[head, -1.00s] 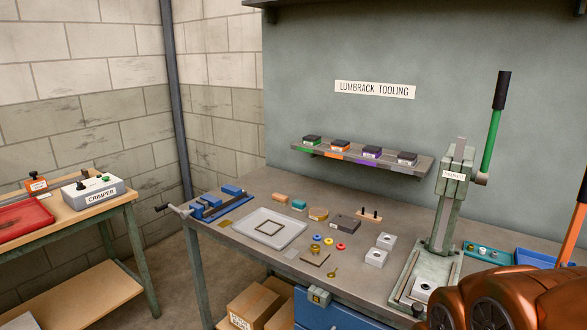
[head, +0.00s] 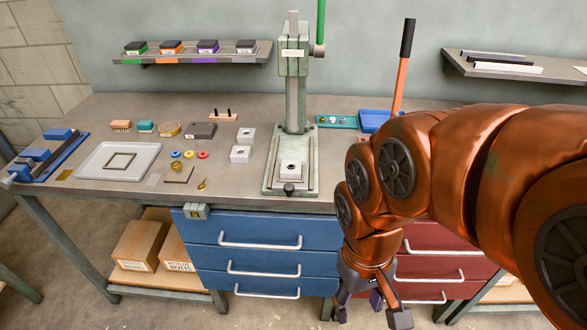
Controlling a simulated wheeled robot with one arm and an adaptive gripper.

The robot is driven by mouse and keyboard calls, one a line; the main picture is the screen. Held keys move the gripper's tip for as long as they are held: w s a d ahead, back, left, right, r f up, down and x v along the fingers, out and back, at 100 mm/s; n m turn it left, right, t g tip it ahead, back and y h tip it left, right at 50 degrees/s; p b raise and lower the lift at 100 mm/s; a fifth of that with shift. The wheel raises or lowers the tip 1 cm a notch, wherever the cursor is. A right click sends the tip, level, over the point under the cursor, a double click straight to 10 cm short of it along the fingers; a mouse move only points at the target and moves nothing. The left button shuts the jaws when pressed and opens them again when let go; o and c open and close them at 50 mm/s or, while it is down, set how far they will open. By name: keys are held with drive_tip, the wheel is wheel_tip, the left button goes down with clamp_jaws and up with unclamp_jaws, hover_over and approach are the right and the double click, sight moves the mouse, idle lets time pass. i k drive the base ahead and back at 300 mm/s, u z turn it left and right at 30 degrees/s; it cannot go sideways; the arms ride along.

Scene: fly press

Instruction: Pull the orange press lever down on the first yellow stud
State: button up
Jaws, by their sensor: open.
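The orange press lever (head: 402,75) with a black grip stands upright, slightly tilted, at the back right of the bench. Its lower end and its press are hidden behind my arm. A small yellow piece (head: 176,154) lies on the bench beside a blue and a red one; I cannot tell whether it is a stud. No yellow stud can be made out under the orange lever. My gripper (head: 371,312) is open, points down and is empty. It hangs in front of the drawers, below the bench top, well apart from the lever.
A press (head: 295,100) with a green lever (head: 321,22) stands mid-bench, a block (head: 290,172) on its base. A grey tray (head: 90,172) and small parts lie left. Shelves (head: 190,58) hang on the wall. Blue drawers (head: 262,235) and red drawers are below; my arm covers the right bench.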

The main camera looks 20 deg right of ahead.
sight(407, 38)
drive_tip(key=z, duration=0.9)
